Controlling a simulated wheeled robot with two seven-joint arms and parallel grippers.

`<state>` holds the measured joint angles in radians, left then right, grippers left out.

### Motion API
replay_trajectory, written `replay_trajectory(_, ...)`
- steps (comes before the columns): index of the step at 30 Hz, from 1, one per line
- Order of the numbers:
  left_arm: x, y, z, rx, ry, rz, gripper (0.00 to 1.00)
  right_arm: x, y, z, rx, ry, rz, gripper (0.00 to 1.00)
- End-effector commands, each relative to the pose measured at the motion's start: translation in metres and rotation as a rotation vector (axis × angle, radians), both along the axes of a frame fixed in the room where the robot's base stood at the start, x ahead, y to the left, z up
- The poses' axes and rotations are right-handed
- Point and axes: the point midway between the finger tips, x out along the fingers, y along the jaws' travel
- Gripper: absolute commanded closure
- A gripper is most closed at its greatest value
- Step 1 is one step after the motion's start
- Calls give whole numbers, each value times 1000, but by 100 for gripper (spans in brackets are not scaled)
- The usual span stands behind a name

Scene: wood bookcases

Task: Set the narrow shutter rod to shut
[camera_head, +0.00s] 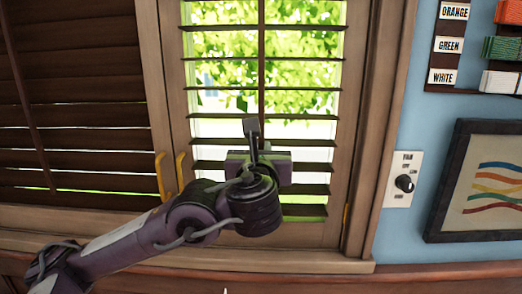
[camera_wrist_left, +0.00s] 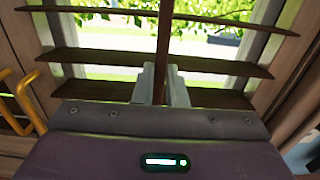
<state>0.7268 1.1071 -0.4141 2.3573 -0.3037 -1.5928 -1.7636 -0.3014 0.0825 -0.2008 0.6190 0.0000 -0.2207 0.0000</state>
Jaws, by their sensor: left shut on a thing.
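The narrow shutter (camera_head: 262,88) is the right-hand panel. Its dark slats lie nearly flat, with bright garden light showing through wide gaps. Its thin upright rod (camera_head: 262,50) runs down the middle. My left gripper (camera_head: 255,142) reaches the lower part of the rod and is shut on it. In the left wrist view the rod (camera_wrist_left: 166,40) passes down between the two grey fingers of my left gripper (camera_wrist_left: 162,85). The gripper body hides the rod's lower end. My right gripper is not in view.
A wider shutter (camera_head: 80,80) with steeply tilted dark slats stands at the left. Two yellow handles (camera_head: 170,172) sit between the panels. At the right are a dial plate (camera_head: 403,180), a framed picture (camera_head: 490,185) and a labelled rack (camera_head: 447,45). A wooden sill (camera_head: 300,260) runs below.

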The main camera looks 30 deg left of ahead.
Motion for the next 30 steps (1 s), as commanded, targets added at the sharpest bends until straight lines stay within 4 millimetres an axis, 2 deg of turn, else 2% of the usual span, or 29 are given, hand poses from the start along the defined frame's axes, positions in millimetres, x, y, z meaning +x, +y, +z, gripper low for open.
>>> replay_trajectory(4, 2, 1, 10, 1, -1, 0, 100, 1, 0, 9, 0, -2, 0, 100)
replay_trajectory(12, 10, 6, 45, -1, -2, 0, 100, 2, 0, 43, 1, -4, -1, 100)
replay_trajectory(22, 11, 8, 48, -1, -8, 0, 100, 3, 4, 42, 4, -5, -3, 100)
replay_trajectory(23, 11, 8, 48, -1, -8, 0, 86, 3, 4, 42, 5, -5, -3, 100)
replay_trajectory(27, 11, 8, 47, 0, -5, 0, 68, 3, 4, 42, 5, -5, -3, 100)
replay_trajectory(30, 12, 7, 46, 0, -4, 0, 66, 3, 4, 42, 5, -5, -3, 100)
